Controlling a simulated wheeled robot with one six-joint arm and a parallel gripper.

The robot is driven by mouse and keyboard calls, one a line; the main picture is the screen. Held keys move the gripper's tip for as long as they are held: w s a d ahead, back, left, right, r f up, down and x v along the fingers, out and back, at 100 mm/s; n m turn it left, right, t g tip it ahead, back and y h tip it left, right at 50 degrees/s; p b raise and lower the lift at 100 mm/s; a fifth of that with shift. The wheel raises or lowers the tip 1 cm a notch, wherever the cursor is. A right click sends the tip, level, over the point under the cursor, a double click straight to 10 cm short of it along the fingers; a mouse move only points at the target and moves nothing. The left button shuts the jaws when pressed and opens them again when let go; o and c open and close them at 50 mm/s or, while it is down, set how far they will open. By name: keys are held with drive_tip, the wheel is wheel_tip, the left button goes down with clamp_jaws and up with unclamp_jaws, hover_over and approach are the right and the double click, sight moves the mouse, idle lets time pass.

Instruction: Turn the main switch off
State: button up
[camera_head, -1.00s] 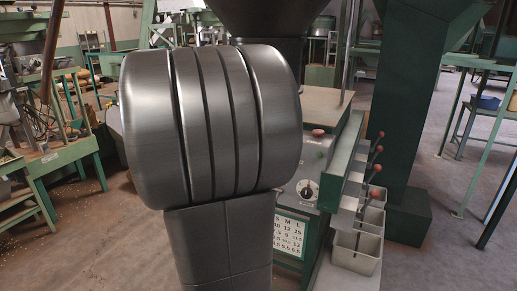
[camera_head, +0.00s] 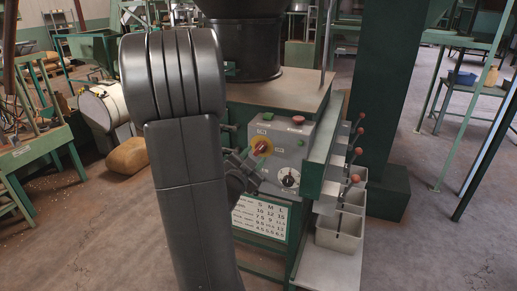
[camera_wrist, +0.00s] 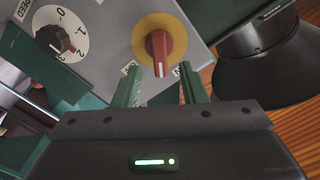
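The main switch is a red handle on a yellow round plate on the grey control panel. It shows in the head view (camera_head: 262,147) and in the wrist view (camera_wrist: 158,45). My gripper (camera_wrist: 161,72) is open, with one green finger on each side of the lower end of the red handle in the wrist view. I cannot tell whether the fingers touch it. In the head view my gripper (camera_head: 248,165) is right at the switch, partly hidden by my arm.
A black speed dial (camera_head: 288,178) sits on the panel (camera_head: 295,150) beside the switch; it also shows in the wrist view (camera_wrist: 55,42). Red and green buttons (camera_head: 298,120) are above. Levers with red knobs (camera_head: 354,179) and grey bins (camera_head: 340,232) stand to the right.

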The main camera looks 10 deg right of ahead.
sight(259, 150)
drive_tip(key=shift+p+x, duration=0.35)
drive_tip(key=shift+x, duration=1.85)
drive_tip(key=shift+c, duration=0.2)
clamp_jaws()
